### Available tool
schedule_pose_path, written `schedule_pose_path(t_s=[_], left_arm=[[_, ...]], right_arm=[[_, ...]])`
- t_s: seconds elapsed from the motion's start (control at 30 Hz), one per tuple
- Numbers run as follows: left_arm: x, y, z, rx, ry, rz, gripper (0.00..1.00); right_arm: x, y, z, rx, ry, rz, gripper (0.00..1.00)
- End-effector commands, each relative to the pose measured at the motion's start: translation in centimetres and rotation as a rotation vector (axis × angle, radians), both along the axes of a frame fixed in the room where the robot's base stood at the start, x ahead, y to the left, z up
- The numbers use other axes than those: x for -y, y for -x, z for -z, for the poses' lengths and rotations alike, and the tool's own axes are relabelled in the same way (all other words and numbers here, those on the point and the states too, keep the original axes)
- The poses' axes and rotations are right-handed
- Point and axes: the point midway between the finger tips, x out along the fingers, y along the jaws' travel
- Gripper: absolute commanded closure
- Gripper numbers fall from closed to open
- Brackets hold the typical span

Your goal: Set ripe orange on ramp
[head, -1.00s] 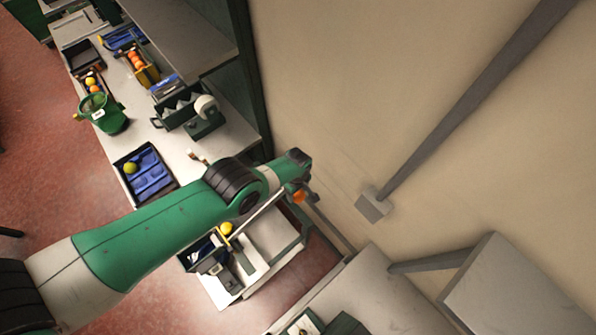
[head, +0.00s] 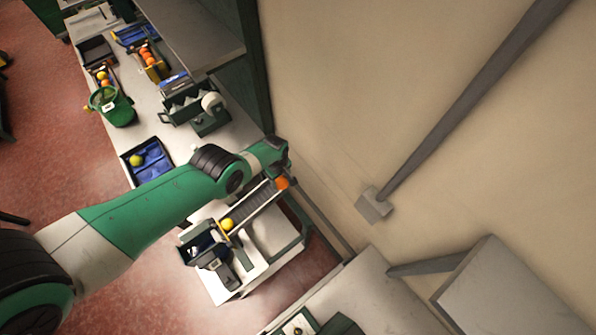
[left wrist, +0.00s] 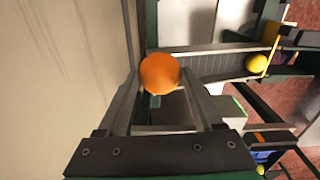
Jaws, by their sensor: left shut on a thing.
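The ripe orange (head: 282,183) is held between the fingertips of my left gripper (left wrist: 160,80), which is shut on it; the orange also shows large in the left wrist view (left wrist: 160,72). The ramp (head: 254,206) is a long grey ribbed channel with pale side rails. A yellow fruit (head: 228,224) rests at its lower left end and also shows in the left wrist view (left wrist: 257,64). The held orange appears by the ramp's upper right end; whether it touches the ramp is unclear. My right gripper is out of view.
A blue-lined tray (head: 154,168) with a yellow-green fruit lies on the bench. A green bucket (head: 118,112) and a rack of oranges (head: 151,66) stand farther back. The wall is close on the right. Dark bins adjoin the ramp's lower end.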

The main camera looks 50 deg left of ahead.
Motion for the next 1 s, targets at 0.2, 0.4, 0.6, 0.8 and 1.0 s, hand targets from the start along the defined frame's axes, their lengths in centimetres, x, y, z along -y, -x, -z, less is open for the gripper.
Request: schedule_pose_path(t_s=[0.2,0.4,0.6,0.8,1.0], left_arm=[[-4.3,3.1,0.8,-0.013,0.006,-0.124,0.90],[-4.7,3.4,0.9,-0.013,0.006,-0.137,0.90],[-4.7,3.4,2.0,-0.013,0.006,-0.136,0.90],[-4.7,3.4,4.5,-0.012,0.006,-0.136,0.90],[-4.7,3.4,7.3,-0.012,0.006,-0.136,0.90]], right_arm=[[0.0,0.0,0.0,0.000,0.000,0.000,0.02],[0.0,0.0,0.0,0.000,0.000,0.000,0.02],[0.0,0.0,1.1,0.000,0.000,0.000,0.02],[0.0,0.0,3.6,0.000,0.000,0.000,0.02],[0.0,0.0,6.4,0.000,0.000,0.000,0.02]])
